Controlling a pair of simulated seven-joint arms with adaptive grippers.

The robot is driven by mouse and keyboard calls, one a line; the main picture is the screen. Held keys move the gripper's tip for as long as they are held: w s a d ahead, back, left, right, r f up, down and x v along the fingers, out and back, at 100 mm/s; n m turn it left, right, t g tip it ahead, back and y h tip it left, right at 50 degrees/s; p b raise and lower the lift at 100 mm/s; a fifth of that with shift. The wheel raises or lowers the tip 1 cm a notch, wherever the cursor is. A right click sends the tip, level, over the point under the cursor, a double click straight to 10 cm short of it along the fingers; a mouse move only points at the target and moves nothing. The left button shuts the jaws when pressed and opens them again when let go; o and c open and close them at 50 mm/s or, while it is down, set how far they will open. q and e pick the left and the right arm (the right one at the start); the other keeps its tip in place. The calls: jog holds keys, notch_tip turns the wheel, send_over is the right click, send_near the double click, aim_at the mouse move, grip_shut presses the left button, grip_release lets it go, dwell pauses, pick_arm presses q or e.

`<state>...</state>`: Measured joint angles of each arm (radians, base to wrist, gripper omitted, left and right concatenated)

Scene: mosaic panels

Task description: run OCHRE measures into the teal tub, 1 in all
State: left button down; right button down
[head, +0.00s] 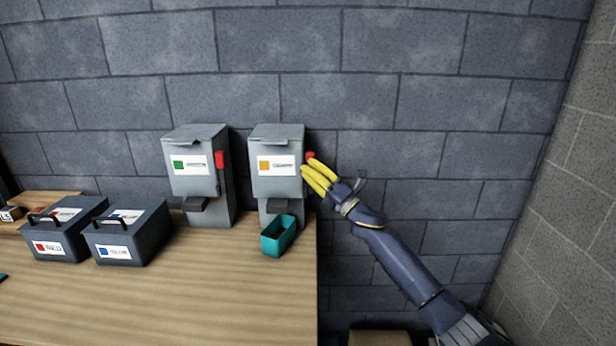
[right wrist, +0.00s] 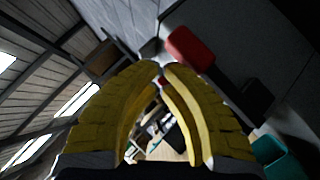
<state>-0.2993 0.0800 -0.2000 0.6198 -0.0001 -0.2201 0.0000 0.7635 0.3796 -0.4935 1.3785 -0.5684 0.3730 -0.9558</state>
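The grey dispenser with an ochre square on its label (head: 277,142) stands against the wall near the right end of the table. Its red lever (head: 310,155) is on its right side and shows large in the right wrist view (right wrist: 190,47). The teal tub (head: 279,243) sits under its spout; its inside looks dark and I cannot tell its contents. The tub's edge also shows in the right wrist view (right wrist: 276,158). My right gripper (head: 306,172) has its yellow fingertips together, just below the lever; contact is unclear. My left gripper is out of view.
A second grey dispenser with a green label square (head: 195,142) and a red lever stands to the left. Two dark boxes with handles, one with a red label square (head: 62,240) and one with a blue (head: 125,238), stand farther left. The front table (head: 210,300) is clear.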

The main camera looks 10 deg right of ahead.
jog(key=shift+w+d+r, duration=0.1)
jog(key=shift+w+r, duration=0.2)
jog(key=shift+w, duration=0.4)
jog(key=shift+d+r, duration=0.1)
jog(key=shift+r, duration=0.05)
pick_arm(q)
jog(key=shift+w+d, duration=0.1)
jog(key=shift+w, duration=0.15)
pick_arm(e)
jog(key=s+d, duration=0.4)
jog(key=s, duration=0.8)
jog(key=shift+d+r, duration=0.15)
jog(key=shift+d, duration=0.05)
jog(key=shift+s, duration=0.15)
